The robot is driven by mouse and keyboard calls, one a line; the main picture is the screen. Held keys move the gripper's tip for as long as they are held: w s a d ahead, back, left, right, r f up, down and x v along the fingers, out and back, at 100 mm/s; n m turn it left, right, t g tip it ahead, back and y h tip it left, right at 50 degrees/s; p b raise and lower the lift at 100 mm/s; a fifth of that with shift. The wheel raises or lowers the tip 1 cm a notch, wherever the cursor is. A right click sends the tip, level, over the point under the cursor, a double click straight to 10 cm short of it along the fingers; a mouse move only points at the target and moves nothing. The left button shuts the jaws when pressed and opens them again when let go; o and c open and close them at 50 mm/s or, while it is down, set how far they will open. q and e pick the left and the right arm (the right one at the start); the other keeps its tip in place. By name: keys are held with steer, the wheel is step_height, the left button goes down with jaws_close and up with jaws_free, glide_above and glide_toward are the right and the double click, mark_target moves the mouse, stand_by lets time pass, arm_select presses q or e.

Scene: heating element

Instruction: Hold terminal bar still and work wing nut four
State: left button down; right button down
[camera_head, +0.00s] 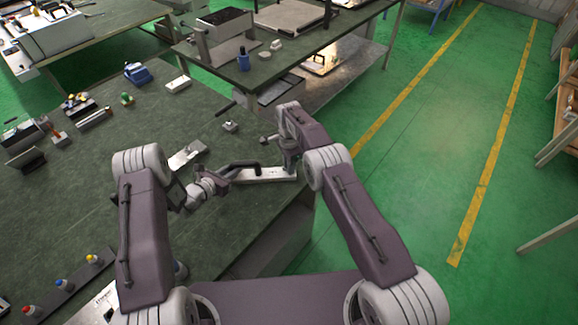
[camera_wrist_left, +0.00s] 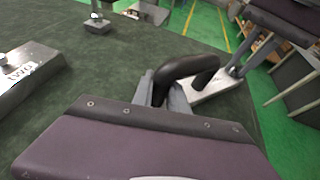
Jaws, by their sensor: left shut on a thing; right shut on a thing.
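The terminal bar (camera_head: 268,175) is a pale, flat bar at the right edge of the green-topped bench; it also shows in the left wrist view (camera_wrist_left: 214,88). A black curved handle (camera_head: 243,165) rises at its left end. My left gripper (camera_head: 225,174) is shut on this handle, and its fingers sit around the handle's lower end in the left wrist view (camera_wrist_left: 190,66). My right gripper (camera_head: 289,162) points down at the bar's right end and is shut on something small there. The right fingers hide what they hold, so I cannot make out wing nut four.
A metal plate (camera_head: 187,154) lies left of the bar. A small grey block with a knob (camera_head: 230,126) stands behind. A second bench (camera_head: 290,50) stands behind; open green floor lies right.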

stand_by(0.3)
steer(key=c, duration=1.3)
jaws_free()
steer(key=shift+c, duration=0.2)
step_height(320, 180, up, 12)
arm_select(q)
steer(key=c, duration=1.2)
jaws_free()
steer(key=shift+c, duration=0.2)
